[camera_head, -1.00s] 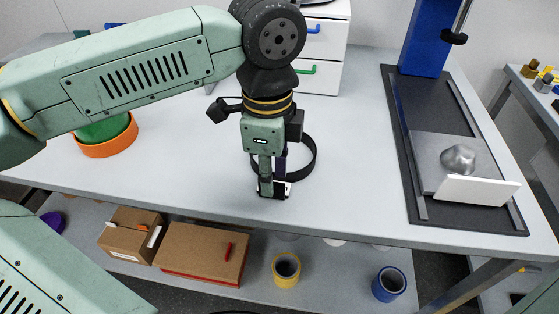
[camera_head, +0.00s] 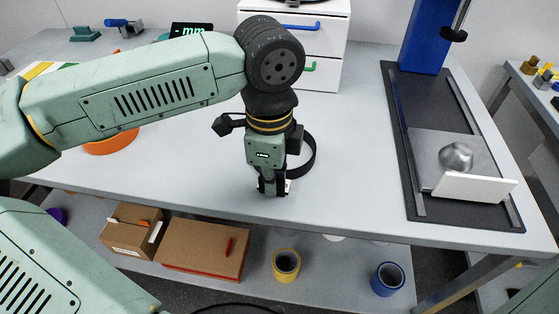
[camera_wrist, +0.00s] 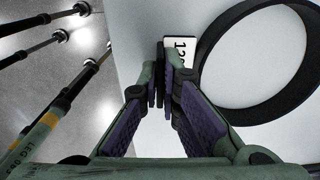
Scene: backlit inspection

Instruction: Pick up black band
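The black band (camera_head: 309,157) is a round ring lying on the grey-white table near its front edge. It also shows in the wrist view (camera_wrist: 213,45), at the right. My gripper (camera_head: 272,188) points down at the band's front left, low over the table. In the wrist view my gripper's fingertips (camera_wrist: 168,88) are close together, just left of the band's near wall. Dark parts overlap between the tips, so I cannot tell whether anything is held. A white label with black digits (camera_wrist: 181,48) lies just beyond the fingertips, beside the band.
A dark stand with a blue column (camera_head: 424,38) and a white block (camera_head: 475,189) stands at the right. A white drawer unit (camera_head: 325,75) is at the back. An orange ring-shaped item (camera_head: 110,146) lies at left, partly behind my arm. Boxes (camera_head: 203,250) sit on the lower shelf.

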